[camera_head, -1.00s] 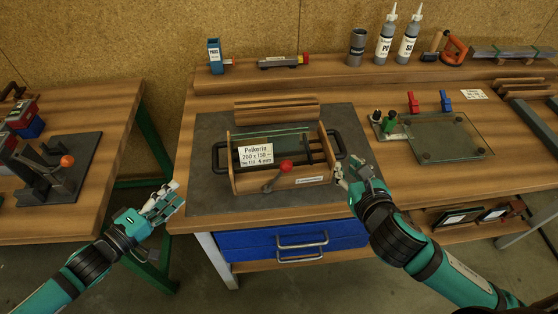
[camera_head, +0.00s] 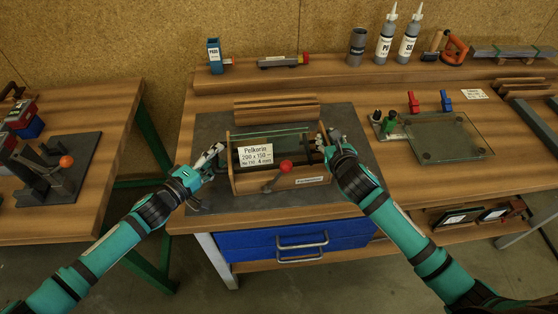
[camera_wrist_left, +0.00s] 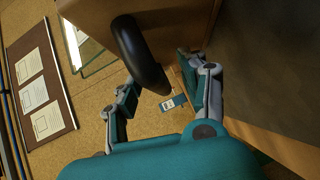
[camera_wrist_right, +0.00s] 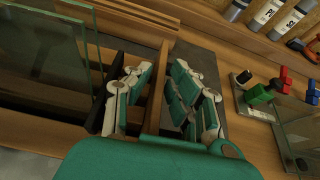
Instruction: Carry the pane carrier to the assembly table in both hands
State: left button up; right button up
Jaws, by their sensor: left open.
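The pane carrier is a wooden box (camera_head: 296,183) with glass panes, a label and a red knob, resting on the dark mat (camera_head: 350,186). My left gripper (camera_head: 212,160) is at its left side, fingers apart. The left wrist view shows the black left handle (camera_wrist_left: 140,50) reaching toward the gap between those fingers (camera_wrist_left: 160,92). My right gripper (camera_head: 326,140) is at the carrier's right side and hides the right handle in the head view. In the right wrist view its fingers (camera_wrist_right: 155,85) are apart, with wood visible beyond the gap; its contact with the handle is unclear.
Wooden strips (camera_head: 276,108) lie behind the carrier. A glass plate with red and blue clamps (camera_head: 446,138) is to the right. A second table (camera_head: 100,110) stands at the left, across a gap. Bottles (camera_head: 386,40) stand on the rear shelf.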

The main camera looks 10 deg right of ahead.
pick_arm(q)
jog(key=c, duration=0.4)
pick_arm(e)
jog(key=c, duration=0.4)
pick_arm(q)
grip_shut()
pick_arm(e)
grip_shut()
pick_arm(q)
jog(key=shift+w+r, duration=0.15)
jog(key=shift+r, duration=0.2)
pick_arm(e)
jog(key=shift+w+r, duration=0.1)
jog(key=shift+r, duration=0.15)
